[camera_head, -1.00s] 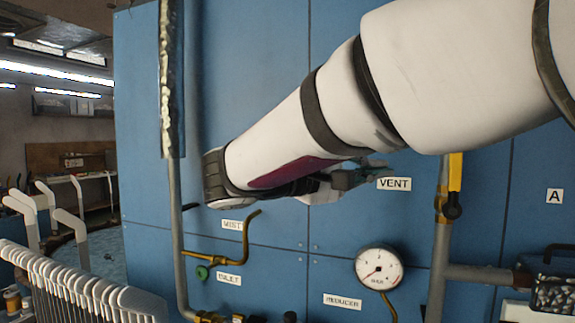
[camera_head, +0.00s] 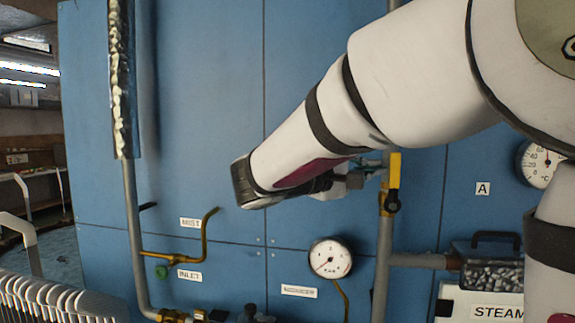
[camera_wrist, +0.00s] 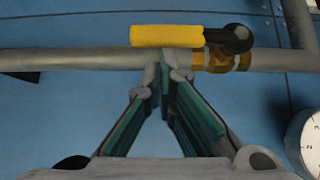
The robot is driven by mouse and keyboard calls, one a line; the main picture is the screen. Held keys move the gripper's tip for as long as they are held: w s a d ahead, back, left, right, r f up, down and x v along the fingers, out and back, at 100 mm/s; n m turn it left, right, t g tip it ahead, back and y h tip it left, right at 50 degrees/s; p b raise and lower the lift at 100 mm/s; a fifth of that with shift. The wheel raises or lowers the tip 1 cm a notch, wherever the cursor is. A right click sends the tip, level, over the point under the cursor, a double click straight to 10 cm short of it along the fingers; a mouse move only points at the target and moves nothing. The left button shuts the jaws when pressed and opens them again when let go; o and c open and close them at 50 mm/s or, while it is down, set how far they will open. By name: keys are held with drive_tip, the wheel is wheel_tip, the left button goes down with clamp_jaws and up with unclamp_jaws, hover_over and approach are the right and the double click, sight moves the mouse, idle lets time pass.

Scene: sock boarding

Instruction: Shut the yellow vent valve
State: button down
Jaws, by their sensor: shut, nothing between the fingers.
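The yellow vent valve handle (camera_head: 394,171) stands upright in line with the vertical grey pipe in the head view, its black pivot at the lower end. In the wrist view the yellow handle (camera_wrist: 167,36) lies along the pipe, with the black pivot at its right end and a brass valve body (camera_wrist: 215,60) below. My gripper (camera_head: 374,167) is just left of the handle. In the wrist view my gripper (camera_wrist: 165,62) is shut and empty, its tips over the pipe just beside the handle's edge. Whether they touch is unclear. The VENT label is hidden.
A pressure gauge (camera_head: 330,258) sits below left of the valve. A grey side pipe (camera_head: 425,261) runs right to a box with a black handle. A bent brass pipe (camera_head: 205,240) and a green knob (camera_head: 161,272) are at left. The blue panel around is flat.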

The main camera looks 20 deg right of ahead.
sight(395, 159)
drive_tip(key=shift+r, duration=0.1)
drive_tip(key=shift+s+d+r+m+y, duration=0.1)
drive_tip(key=shift+s+d+m+y, duration=0.1)
drive_tip(key=shift+m+y, duration=0.1)
drive_tip(key=shift+s+d+r, duration=0.1)
drive_tip(key=shift+d, duration=0.05)
drive_tip(key=shift+s+d+r+m+y, duration=0.2)
drive_tip(key=shift+s+d+m+y, duration=0.1)
drive_tip(key=shift+d+m+y, duration=0.2)
drive_tip(key=shift+s+d+r+m+y, duration=0.2)
drive_tip(key=shift+s+d+m+y, duration=0.15)
drive_tip(key=shift+m+y, duration=0.2)
drive_tip(key=shift+s+d+r+m+y, duration=0.15)
drive_tip(key=shift+s+d+m+y, duration=0.25)
drive_tip(key=shift+d+y, duration=0.25)
drive_tip(key=s+d+f+m+t+y, duration=0.3)
drive_tip(key=s+d+f+m+y, duration=0.1)
drive_tip(key=d+y, duration=0.2)
drive_tip(key=shift+s+d+f+y+p, duration=0.3)
drive_tip(key=shift+d+f+y, duration=0.1)
drive_tip(key=shift+y, duration=0.1)
drive_tip(key=shift+m, duration=0.25)
